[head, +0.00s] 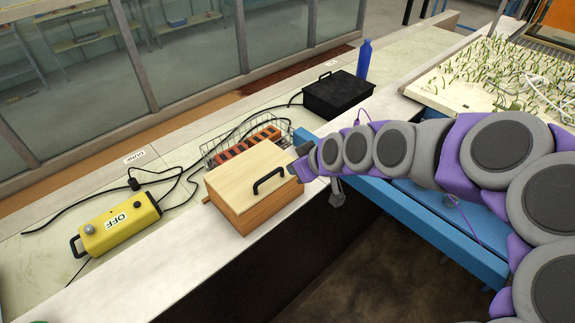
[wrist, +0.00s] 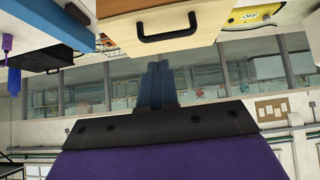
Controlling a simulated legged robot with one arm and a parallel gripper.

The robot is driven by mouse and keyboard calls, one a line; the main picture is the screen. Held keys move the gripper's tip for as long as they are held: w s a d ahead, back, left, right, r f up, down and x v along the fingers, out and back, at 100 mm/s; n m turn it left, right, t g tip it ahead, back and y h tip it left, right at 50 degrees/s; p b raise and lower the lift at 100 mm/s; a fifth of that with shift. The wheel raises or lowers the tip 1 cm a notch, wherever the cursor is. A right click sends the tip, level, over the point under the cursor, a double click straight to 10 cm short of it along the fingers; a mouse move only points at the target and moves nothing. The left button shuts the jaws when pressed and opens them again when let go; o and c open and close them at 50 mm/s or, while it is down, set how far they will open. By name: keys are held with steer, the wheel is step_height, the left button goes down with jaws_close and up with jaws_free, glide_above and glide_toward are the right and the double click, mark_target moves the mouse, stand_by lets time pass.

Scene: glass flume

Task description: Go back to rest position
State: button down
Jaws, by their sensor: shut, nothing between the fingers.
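My gripper (head: 303,168) is at the end of my arm, which reaches in from the right in the head view. It is beside the right edge of a wooden box (head: 232,205) with a pale lid and a black handle; I cannot tell whether they touch. In the wrist view the blue fingers of my gripper (wrist: 157,72) are together and empty. That view is upside down. The wooden box (wrist: 205,22) shows at its top, its black handle just beyond the fingertips.
A yellow box marked OFF (head: 121,224) stands at left with black cables. Behind the wooden box are a wire basket (head: 211,152), a black case (head: 338,95) and a blue bottle (head: 364,60). A tray of seedlings (head: 425,88) is at upper right. A glass wall runs behind.

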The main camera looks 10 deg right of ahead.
steer(key=shift+s+d+r, duration=0.3)
steer(key=shift+s+r, duration=0.45)
steer(key=shift+s, duration=0.2)
steer(key=s+d+f+m+g+h, duration=0.1)
steer(key=s+m+g, duration=0.1)
steer(key=s, duration=0.8)
steer(key=s+d+f+m+g+h+b, duration=0.1)
steer(key=s+g, duration=0.3)
steer(key=s, duration=0.6)
steer(key=s+d+f+m+g+h, duration=0.1)
steer(key=s+f+m+g+h, duration=0.1)
steer(key=s, duration=0.8)
steer(key=shift+s+m+g+h+b, duration=0.35)
steer(key=shift+m+g, duration=0.15)
steer(key=shift+m, duration=0.4)
